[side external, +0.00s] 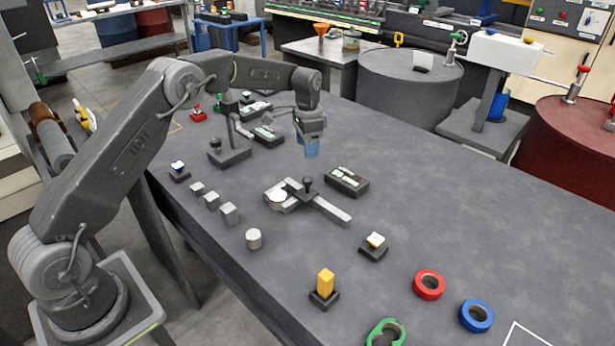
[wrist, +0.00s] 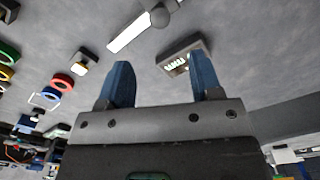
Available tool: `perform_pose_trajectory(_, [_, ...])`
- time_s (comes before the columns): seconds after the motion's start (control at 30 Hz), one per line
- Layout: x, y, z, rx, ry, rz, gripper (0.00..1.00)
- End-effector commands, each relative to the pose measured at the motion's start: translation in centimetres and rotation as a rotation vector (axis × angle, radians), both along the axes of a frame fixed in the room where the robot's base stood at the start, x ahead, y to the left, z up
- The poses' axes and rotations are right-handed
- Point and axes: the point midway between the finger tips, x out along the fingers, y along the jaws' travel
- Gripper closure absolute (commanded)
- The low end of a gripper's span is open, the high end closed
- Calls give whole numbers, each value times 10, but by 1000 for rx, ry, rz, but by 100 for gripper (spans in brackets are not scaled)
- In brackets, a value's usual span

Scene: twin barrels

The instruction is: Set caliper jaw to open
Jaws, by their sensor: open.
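The caliper (side external: 315,202) lies on the grey table near its middle, with a grey beam, a round pale dial and a dark upright knob. In the wrist view part of the caliper (wrist: 130,32) shows at the top, its bar and a round grey knob. My gripper (side external: 312,150) hangs above the table, behind the caliper and apart from it. In the wrist view its two blue fingers (wrist: 163,88) are spread with nothing between them. The state of the caliper's jaw is too small to tell.
A dark box with a display (side external: 346,181) lies just right of the caliper. Several grey blocks (side external: 212,201) and a pale cylinder (side external: 253,238) stand to its left. A yellow block (side external: 325,283), a red ring (side external: 429,285) and a blue ring (side external: 476,316) are in front. The table's right side is clear.

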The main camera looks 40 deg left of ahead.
Motion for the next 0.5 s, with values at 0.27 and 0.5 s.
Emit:
perform_pose_trajectory(0.27, [-1, 0, -60, -1, 4, 1, 41])
perform_pose_trajectory(0.5, [-1, 0, -97, 0, 1, 1, 41])
